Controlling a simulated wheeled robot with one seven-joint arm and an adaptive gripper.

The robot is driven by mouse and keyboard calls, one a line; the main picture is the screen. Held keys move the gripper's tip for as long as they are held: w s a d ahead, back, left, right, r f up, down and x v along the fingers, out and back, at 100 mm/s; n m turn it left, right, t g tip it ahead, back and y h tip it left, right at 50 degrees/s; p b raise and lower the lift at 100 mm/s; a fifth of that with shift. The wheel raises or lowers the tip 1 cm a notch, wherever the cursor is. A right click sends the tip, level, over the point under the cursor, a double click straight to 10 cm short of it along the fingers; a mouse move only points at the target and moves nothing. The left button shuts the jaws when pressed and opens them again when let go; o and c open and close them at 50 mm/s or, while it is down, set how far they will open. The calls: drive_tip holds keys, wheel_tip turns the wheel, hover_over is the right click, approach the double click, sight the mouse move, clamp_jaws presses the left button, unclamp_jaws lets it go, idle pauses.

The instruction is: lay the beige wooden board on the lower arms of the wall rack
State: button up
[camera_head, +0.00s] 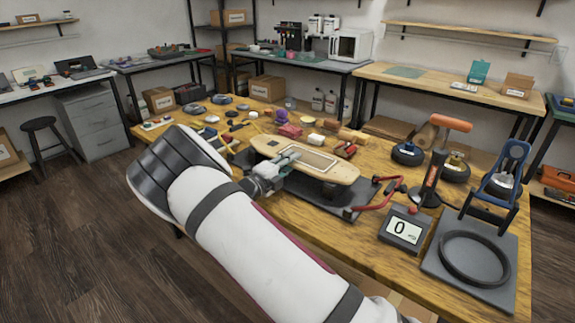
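The beige wooden board (335,170) is a long skateboard-like deck with a darker rectangular patch on top. It lies roughly level above a dark grey base (320,194) on the workbench, with a dark wheel under its right part. My gripper (290,157) reaches in from the left-front, its fingers over the board's near left edge. I cannot tell whether it touches the board or how far its fingers are apart. My arm covers part of the bench in front. I cannot make out a wall rack with lower arms in this view.
A red clamp-like frame (387,191) stands at the board's right end. Several small parts crowd the bench behind. A wooden shelf (460,34) hangs on the back wall.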

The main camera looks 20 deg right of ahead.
drive_tip(key=shift+c, duration=0.4)
clamp_jaws()
drive_tip(key=shift+r, duration=0.15)
wheel_tip(320, 180, up, 3)
drive_tip(key=shift+p, duration=1.1)
drive_tip(key=s+a+r+p, duration=0.4)
drive_tip(key=s+a+p, duration=0.2)
drive_tip(key=a, duration=0.3)
drive_tip(key=shift+s+a+r, duration=0.35)
drive_tip(key=shift+s+r, duration=0.05)
drive_tip(key=shift+s, duration=0.1)
